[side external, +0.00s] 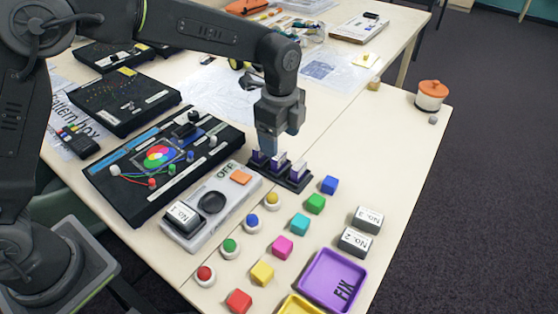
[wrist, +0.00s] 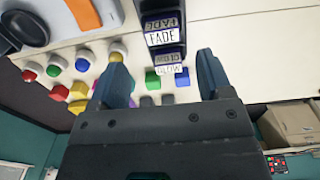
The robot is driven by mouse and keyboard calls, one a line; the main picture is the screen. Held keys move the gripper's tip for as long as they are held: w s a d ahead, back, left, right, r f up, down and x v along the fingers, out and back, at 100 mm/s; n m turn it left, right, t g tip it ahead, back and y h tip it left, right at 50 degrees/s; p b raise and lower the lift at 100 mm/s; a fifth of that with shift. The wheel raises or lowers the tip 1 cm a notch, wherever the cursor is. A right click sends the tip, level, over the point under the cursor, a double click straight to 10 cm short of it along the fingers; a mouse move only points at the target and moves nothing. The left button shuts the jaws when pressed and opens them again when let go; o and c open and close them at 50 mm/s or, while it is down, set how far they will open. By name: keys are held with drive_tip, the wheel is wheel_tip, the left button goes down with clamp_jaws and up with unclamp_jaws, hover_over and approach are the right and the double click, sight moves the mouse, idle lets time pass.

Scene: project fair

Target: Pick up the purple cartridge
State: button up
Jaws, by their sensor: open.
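Three purple cartridges with white labels stand upright in a row in a dark rack (side external: 296,184) in the side view: a left one (side external: 258,157), a middle one (side external: 279,161) and a right one (side external: 298,168). My gripper (side external: 267,148) points down at the left end of the row, close to the left cartridge; contact cannot be told. In the wrist view my gripper (wrist: 161,56) has its fingers wide apart with nothing held. A cartridge labelled FADE (wrist: 162,22) and one labelled GLOW (wrist: 172,60) show beyond and between the fingers. A third label is not readable.
A grey switch box (side external: 212,202) and a black circuit board (side external: 165,165) lie left of the rack. Coloured cubes, such as a green one (side external: 315,203), and round buttons stand in front. A purple tray (side external: 331,280) sits near the table edge. An orange-lidded pot (side external: 431,95) stands far right.

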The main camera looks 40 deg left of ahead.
sight(279, 162)
drive_tip(key=shift+w+a+f, duration=0.1)
drive_tip(key=shift+a+f, duration=0.05)
drive_tip(key=shift+f, duration=1.5)
drive_tip(key=shift+w+a+f, duration=0.1)
drive_tip(key=shift+a+f, duration=0.05)
drive_tip(key=shift+f, duration=1.5)
drive_tip(key=c, duration=1)
